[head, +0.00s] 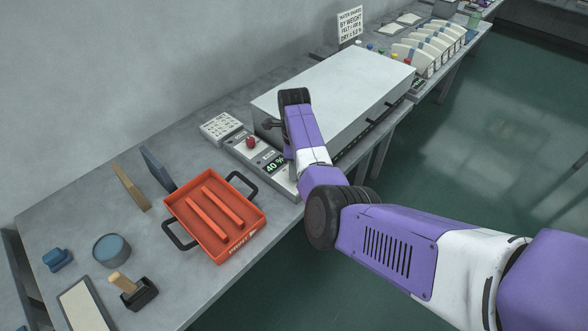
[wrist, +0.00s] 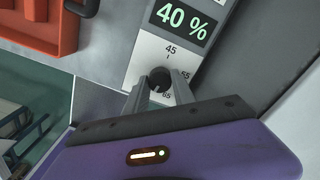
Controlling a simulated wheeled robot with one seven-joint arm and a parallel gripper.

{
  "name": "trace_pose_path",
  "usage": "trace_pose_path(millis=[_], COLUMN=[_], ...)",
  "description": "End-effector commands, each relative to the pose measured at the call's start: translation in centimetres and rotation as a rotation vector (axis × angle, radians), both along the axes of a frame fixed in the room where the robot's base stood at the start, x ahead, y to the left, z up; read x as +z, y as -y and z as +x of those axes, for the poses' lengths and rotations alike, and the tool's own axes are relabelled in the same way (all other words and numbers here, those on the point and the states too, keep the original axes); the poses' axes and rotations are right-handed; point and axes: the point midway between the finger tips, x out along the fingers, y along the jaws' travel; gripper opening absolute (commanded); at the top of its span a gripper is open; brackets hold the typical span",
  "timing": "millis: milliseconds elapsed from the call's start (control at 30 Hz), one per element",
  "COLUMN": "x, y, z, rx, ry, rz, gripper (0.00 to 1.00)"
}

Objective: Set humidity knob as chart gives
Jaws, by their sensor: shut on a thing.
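The humidity knob (wrist: 158,77) is small, dark and round, on a pale dial plate with a 45 mark above it and a partly hidden mark that looks like 65 below. My gripper (wrist: 161,87) is shut on the knob, one finger on each side. A display reading 40 % in green (wrist: 183,20) sits just beyond the dial; it also shows in the head view (head: 275,165). In the head view the knob and fingertips are hidden behind my arm. A white card with rows of small marks (head: 221,127), too small to read, lies behind the control panel (head: 233,146).
A large pale box-shaped machine (head: 335,85) stands beside the panel, which carries a red button (head: 250,142). An orange tray (head: 179,208) with black handles is at left. Bare bench (head: 95,195) lies at far left.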

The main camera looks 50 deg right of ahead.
Motion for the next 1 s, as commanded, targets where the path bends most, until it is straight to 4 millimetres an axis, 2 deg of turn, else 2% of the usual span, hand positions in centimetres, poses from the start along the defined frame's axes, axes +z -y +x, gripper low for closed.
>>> trace_pose_path(millis=[200,500,1000], x=[0.06,0.08,0.14], y=[-0.05,-0.02,0.00], z=[0.13,0.10,0.09], rx=[-0.172,-0.327,-0.383], ry=[0.002,0.001,0.002], rz=[0.000,0.000,-0.001], gripper=[0.00,0.00,0.00])
